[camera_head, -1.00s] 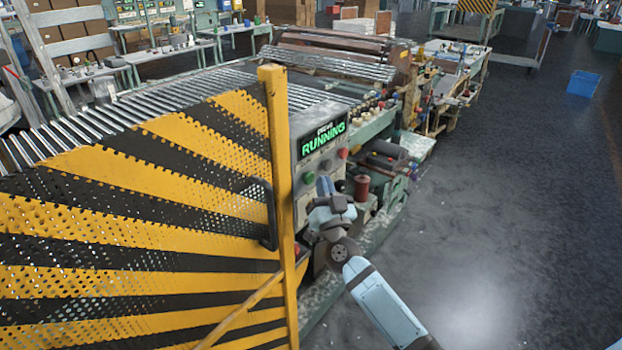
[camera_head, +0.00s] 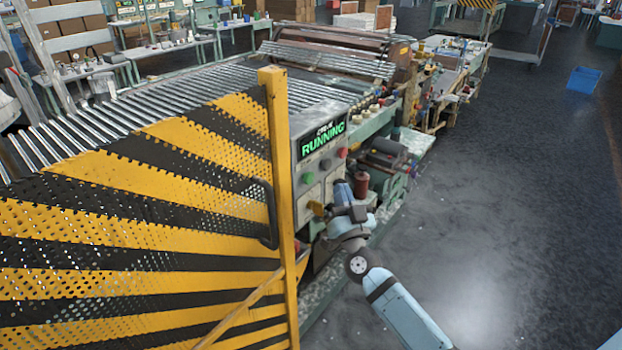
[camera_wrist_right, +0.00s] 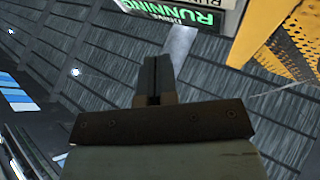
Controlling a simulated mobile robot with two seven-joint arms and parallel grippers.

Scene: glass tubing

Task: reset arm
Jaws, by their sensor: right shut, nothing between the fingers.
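My right gripper (camera_head: 333,211) is in front of the lower part of the machine's control panel (camera_head: 322,166), at the right end of the striped guard. The head view shows it small and partly hidden by my own wrist. In the right wrist view its fingers (camera_wrist_right: 153,64) are shut together with nothing between them. The lit green display (camera_head: 323,138) reads "RUNNING"; part of it also shows at the top of the wrist view (camera_wrist_right: 200,12). My left gripper is in neither view.
A yellow-and-black perforated guard (camera_head: 150,220) with a yellow post (camera_head: 282,190) stands close on the left. Metal rollers (camera_head: 130,112) lie behind it. The grey floor (camera_head: 510,220) on the right is open, with a blue bin (camera_head: 584,80) farther back.

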